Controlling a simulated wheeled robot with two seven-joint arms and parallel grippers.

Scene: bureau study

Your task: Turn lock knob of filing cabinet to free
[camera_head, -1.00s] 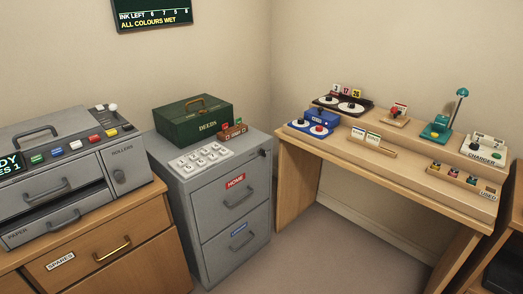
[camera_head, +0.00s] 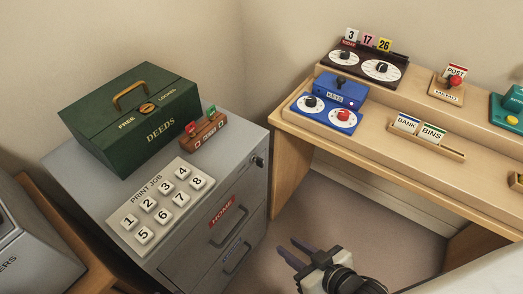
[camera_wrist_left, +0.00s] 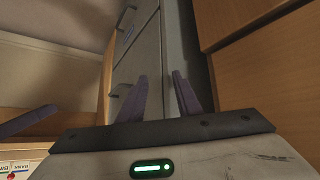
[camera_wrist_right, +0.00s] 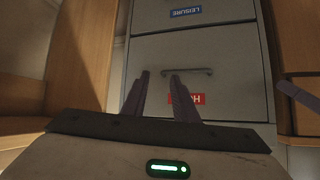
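The grey filing cabinet (camera_head: 200,225) stands left of centre in the head view, its top drawer labelled HOME. Its small dark lock knob (camera_head: 258,162) sits at the upper right corner of the front face; its exact setting is too small to tell. My right gripper (camera_head: 290,247) is open and empty, in front of the cabinet and lower than the knob. The right wrist view shows its spread fingers (camera_wrist_right: 159,77) before the HOME drawer (camera_wrist_right: 225,70), seen upside down. My left gripper (camera_wrist_left: 159,76) is open and empty beside the cabinet front; it is outside the head view.
On the cabinet top are a green DEEDS box (camera_head: 135,120), a numbered PRINT JOB pad (camera_head: 160,205) and a small wooden rack (camera_head: 204,132). A wooden desk (camera_head: 300,140) with dials and cards stands to the right. Open floor (camera_head: 350,225) lies between cabinet and desk.

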